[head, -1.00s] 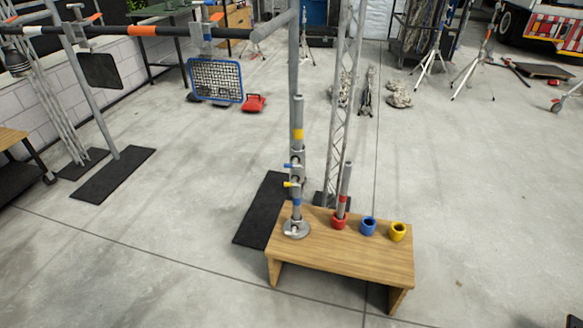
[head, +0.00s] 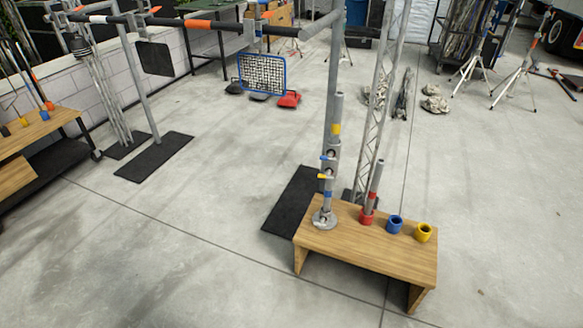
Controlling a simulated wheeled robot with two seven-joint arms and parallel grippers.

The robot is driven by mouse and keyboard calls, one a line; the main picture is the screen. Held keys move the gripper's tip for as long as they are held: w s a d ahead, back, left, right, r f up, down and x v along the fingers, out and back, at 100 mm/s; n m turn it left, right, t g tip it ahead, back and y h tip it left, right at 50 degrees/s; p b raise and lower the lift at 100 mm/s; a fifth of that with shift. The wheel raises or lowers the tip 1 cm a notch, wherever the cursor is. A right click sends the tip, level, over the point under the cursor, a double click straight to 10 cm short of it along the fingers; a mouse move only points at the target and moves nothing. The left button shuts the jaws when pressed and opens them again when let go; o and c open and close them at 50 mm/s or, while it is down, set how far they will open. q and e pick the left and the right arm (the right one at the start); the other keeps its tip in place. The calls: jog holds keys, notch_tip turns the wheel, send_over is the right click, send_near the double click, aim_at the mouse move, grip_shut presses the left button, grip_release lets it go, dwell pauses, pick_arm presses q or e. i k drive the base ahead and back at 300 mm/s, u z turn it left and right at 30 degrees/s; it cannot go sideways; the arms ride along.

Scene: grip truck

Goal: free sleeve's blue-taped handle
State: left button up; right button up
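A grey sleeve (head: 329,165) sits around an upright grey pole (head: 338,110) on the wooden bench. Two short handles stick out from the sleeve's left side. The upper one is the blue-taped handle (head: 324,156), and the lower one is the yellow-taped handle (head: 324,177). The pole has a yellow band above the sleeve, a blue band below it and a round base (head: 324,219). How the handles are fastened is too small to tell. Neither of my grippers is in view.
A lattice truss (head: 377,120) stands behind. A wooden table (head: 35,128) is at left. The floor before the bench is clear.

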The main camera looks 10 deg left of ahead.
aim_at(329, 158)
jog(key=u, duration=4.4)
jog(key=i, duration=0.15)
jog(key=z, duration=3.1)
jog(key=i, duration=1.25)
jog(key=z, duration=0.8)
jog(key=i, duration=0.55)
jog(key=z, duration=0.4)
